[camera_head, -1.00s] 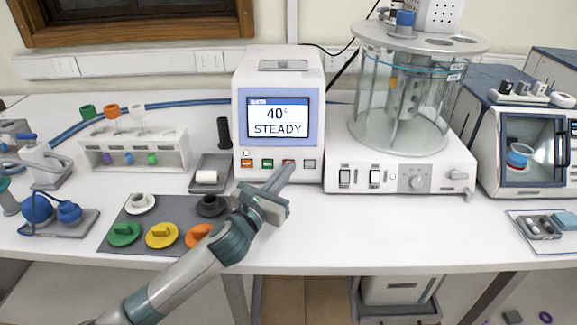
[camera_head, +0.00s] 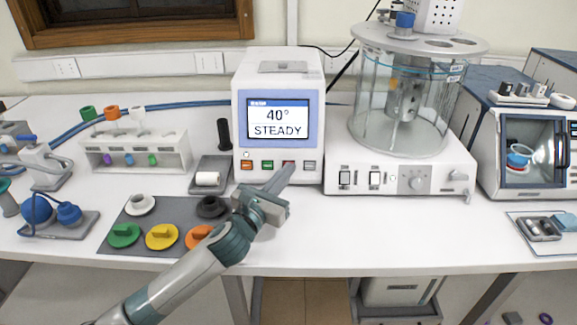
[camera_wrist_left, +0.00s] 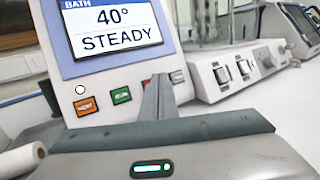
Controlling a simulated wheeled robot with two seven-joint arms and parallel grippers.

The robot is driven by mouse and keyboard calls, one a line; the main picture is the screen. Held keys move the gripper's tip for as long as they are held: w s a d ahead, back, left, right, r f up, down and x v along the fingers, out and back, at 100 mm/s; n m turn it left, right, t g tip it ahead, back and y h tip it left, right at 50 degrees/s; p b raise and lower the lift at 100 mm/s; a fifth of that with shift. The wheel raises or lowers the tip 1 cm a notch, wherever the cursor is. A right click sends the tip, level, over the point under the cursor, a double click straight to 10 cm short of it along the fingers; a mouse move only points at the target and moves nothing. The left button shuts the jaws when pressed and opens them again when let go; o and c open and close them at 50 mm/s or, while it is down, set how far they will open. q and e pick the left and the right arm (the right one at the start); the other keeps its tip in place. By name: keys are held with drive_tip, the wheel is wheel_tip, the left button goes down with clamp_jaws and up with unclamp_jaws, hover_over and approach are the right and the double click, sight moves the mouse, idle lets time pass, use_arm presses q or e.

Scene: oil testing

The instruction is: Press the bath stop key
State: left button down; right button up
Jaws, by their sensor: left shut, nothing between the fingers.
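The white bath controller (camera_head: 277,62) stands at the back of the bench. Its screen (camera_head: 277,120) reads "40° STEADY", and in the left wrist view the screen (camera_wrist_left: 110,28) is headed "BATH". Below it is a row of keys: orange (camera_wrist_left: 86,106), green (camera_wrist_left: 121,96), a red one (camera_wrist_left: 146,83) mostly hidden, and grey (camera_wrist_left: 177,76). My left gripper (camera_head: 288,167) is shut and empty, its fingertips in front of the red key. I cannot tell whether they touch it. The fingers also show in the left wrist view (camera_wrist_left: 160,82). My right gripper is out of view.
The glass bath (camera_head: 400,110) on its white base stands right of the controller. A grey mat (camera_head: 150,213) with coloured knobs lies left of my arm.

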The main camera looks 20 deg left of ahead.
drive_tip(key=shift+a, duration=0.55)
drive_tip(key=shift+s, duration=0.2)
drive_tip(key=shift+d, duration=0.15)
use_arm(q)
drive_tip(key=shift+w, duration=0.25)
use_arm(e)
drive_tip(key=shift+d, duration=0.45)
use_arm(q)
drive_tip(key=shift+w+a+f, duration=0.1)
drive_tip(key=shift+w, duration=0.05)
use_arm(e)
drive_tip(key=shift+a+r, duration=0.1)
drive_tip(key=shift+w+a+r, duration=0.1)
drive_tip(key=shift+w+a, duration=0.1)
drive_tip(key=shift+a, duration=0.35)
